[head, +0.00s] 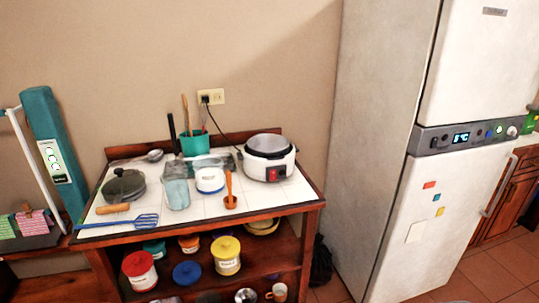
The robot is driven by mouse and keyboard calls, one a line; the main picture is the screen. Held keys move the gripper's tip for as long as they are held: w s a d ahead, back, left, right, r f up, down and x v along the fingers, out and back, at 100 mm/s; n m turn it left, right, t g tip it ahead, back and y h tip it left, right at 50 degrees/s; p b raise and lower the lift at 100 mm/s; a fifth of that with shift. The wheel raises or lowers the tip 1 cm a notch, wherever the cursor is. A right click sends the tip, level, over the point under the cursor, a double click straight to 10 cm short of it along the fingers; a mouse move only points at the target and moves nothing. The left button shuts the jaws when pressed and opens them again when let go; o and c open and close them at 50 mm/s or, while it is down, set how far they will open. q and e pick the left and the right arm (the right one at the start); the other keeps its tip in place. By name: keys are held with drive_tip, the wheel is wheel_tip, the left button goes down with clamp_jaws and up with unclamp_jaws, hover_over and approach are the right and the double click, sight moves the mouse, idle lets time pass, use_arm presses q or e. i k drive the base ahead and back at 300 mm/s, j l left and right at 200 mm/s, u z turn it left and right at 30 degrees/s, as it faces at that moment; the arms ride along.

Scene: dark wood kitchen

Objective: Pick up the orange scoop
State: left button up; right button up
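The orange scoop (230,200) is on the white tiled top of the wooden cabinet (256,203), near its front edge. Its bowl is down on the tiles and its handle points up. It stands in front of the rice cooker (268,160) and to the right of a white and blue container (210,180). Neither of my grippers is in the head view.
A clear jug (177,188), a blue slotted spatula (130,221), a lidded pan (123,186) and a teal utensil holder (195,143) share the top. Tiles right of the scoop are clear. The fridge (440,150) stands at right. Canisters fill the shelf below.

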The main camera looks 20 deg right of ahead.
sight(230, 201)
drive_tip(key=i+j, duration=0.5)
drive_tip(key=i, duration=0.15)
drive_tip(key=i+j+z, duration=0.15)
drive_tip(key=i+j, duration=0.35)
drive_tip(key=i, duration=0.2)
